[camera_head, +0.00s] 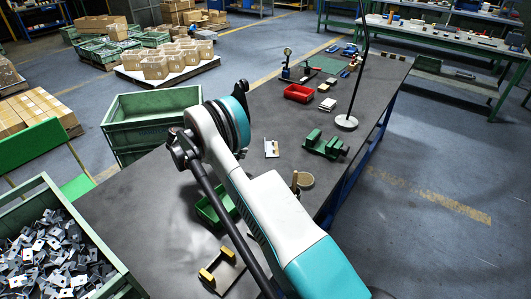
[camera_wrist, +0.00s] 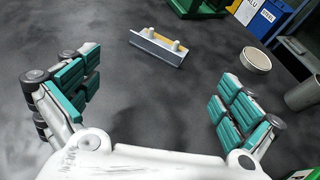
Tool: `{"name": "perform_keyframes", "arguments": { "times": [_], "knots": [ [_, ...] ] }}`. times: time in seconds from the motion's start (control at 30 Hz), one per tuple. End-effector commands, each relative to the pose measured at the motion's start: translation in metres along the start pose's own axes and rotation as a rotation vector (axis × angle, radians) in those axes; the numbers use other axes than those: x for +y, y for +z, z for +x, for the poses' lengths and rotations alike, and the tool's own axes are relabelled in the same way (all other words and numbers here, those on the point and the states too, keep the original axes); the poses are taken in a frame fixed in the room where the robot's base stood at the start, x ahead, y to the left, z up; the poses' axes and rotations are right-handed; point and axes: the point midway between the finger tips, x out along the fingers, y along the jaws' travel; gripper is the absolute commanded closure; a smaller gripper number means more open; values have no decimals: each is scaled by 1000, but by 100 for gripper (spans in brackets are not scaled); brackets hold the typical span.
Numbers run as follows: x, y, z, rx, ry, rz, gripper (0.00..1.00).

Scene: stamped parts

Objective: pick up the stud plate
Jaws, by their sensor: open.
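The stud plate (camera_wrist: 156,49) lies on the dark grey table, ahead of my gripper (camera_wrist: 155,92) in the wrist view. It has a grey metal front edge, a tan face and two pale studs. It also shows in the head view (camera_head: 271,149), small, just right of my arm. My gripper is open, its teal-padded fingers spread wide with nothing between them. The plate sits beyond the fingertips, apart from them. In the head view my arm covers part of the table, and I cannot make out the fingers.
A round tin (camera_wrist: 256,60) stands right of the plate, and a green vise (camera_head: 325,145) lies beyond it. A small green bin (camera_head: 213,209) and a red bin (camera_head: 298,93) are on the table. A crate of metal parts (camera_head: 121,279) stands at lower left. Table around the plate is clear.

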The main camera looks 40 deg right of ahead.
Motion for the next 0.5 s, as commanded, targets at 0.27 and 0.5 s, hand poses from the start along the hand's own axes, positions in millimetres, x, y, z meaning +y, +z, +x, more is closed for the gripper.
{"name": "perform_keyframes", "arguments": {
  "times": [0.27,0.5],
  "knots": [
    [-1,-4,37,-7,-8,-7,0],
    [0,-4,77,-6,-5,-6,0]
  ]
}}
